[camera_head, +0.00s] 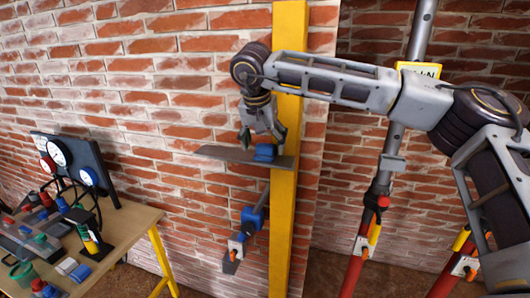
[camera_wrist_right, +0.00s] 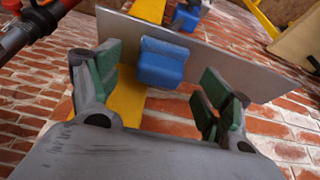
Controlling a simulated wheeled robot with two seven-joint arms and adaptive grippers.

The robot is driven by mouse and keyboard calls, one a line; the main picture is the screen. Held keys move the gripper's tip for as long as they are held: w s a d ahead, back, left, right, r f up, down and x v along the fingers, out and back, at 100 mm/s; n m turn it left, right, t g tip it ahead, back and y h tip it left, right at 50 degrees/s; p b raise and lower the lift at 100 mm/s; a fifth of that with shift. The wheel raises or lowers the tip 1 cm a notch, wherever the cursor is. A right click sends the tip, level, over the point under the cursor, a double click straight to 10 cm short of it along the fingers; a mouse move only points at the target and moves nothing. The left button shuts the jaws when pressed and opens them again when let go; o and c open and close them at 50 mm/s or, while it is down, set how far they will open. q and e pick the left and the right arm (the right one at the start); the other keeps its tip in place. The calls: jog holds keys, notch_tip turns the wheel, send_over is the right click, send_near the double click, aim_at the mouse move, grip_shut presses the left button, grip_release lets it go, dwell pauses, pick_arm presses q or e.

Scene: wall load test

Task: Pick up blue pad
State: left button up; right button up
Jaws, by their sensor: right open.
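The blue pad (camera_head: 265,152) sits on a thin grey plate (camera_head: 222,154) in front of the yellow post (camera_head: 287,190). My right gripper (camera_head: 263,136) is just above the pad, pointing down, with its fingers apart. In the right wrist view the blue pad (camera_wrist_right: 163,64) lies between the two green-padded fingers of my open gripper (camera_wrist_right: 160,82), a little beyond the tips. No clear contact shows. The grey plate (camera_wrist_right: 235,62) extends behind the pad. My left gripper is not in view.
A blue device (camera_head: 253,216) hangs on the post below the plate. A wooden table (camera_head: 130,228) at left holds gauges, a dark panel (camera_head: 88,158) and several small parts. Grey and red props (camera_head: 378,190) stand at right. A brick wall (camera_head: 150,100) is close behind.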

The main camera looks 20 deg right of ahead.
jog(key=shift+x, duration=0.8)
jog(key=shift+w+d+f, duration=0.1)
jog(key=shift+f, duration=0.05)
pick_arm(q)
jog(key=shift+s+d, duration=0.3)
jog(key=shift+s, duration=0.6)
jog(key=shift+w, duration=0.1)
pick_arm(e)
jog(key=shift+c, duration=0.4)
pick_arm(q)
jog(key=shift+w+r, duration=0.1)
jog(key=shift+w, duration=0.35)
pick_arm(e)
jog(key=c, duration=1)
jog(key=shift+c, duration=0.2)
